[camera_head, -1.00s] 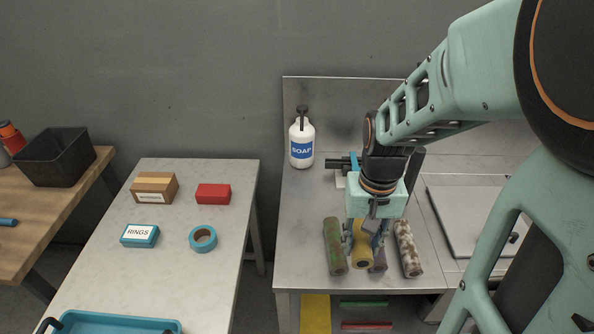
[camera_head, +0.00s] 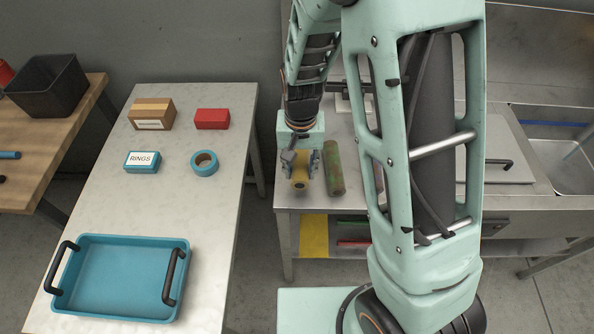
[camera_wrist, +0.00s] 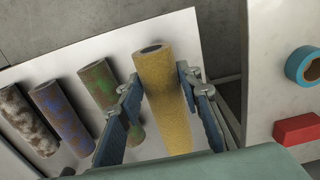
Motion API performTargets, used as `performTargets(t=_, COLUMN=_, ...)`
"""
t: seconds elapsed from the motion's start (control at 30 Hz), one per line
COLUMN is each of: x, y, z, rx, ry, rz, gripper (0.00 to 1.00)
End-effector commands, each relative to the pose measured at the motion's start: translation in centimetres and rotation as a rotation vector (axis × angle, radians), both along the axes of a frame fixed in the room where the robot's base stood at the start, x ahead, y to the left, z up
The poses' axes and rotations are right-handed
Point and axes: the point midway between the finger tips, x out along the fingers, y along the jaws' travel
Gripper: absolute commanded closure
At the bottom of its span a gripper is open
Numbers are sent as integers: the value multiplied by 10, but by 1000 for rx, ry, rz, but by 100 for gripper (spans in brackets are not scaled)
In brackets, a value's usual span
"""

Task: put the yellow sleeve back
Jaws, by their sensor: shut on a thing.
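The yellow sleeve (camera_head: 300,176) is a speckled hollow tube, held in my gripper (camera_head: 301,165) over the left front part of the steel counter (camera_head: 320,206). In the wrist view the yellow sleeve (camera_wrist: 165,100) lies between my two blue-grey fingers, its open end pointing away. My gripper is shut on it. I cannot tell how high it is above the counter. A green-and-brown sleeve (camera_head: 335,168) lies just to its right, apart from it. The wrist view also shows a blue-and-brown sleeve (camera_wrist: 62,117) and a white-and-brown sleeve (camera_wrist: 28,120).
A yellow panel (camera_head: 314,237) and green and red strips show under the counter's front edge. Left is a pale table (camera_head: 120,212) with a blue tray (camera_head: 128,270), a RINGS box (camera_head: 142,162), blue tape (camera_head: 204,163), a red block (camera_head: 211,119) and a carton (camera_head: 151,114). My arm hides much of the counter.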

Motion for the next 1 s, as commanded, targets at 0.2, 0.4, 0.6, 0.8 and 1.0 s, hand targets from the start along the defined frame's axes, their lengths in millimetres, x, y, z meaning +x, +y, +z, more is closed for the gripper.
performTargets(t=0.2, x=2, y=8, z=-16, rx=-2, ry=4, rz=2, gripper=92)
performTargets(t=0.4, x=2, y=7, z=-38, rx=-1, ry=2, rz=0, gripper=92)
performTargets(t=0.6, x=2, y=7, z=-40, rx=0, ry=0, rz=1, gripper=92)
performTargets(t=0.8, x=2, y=7, z=-44, rx=0, ry=0, rz=1, gripper=92)
performTargets(t=1.0, x=2, y=7, z=-43, rx=0, ry=0, rz=1, gripper=50)
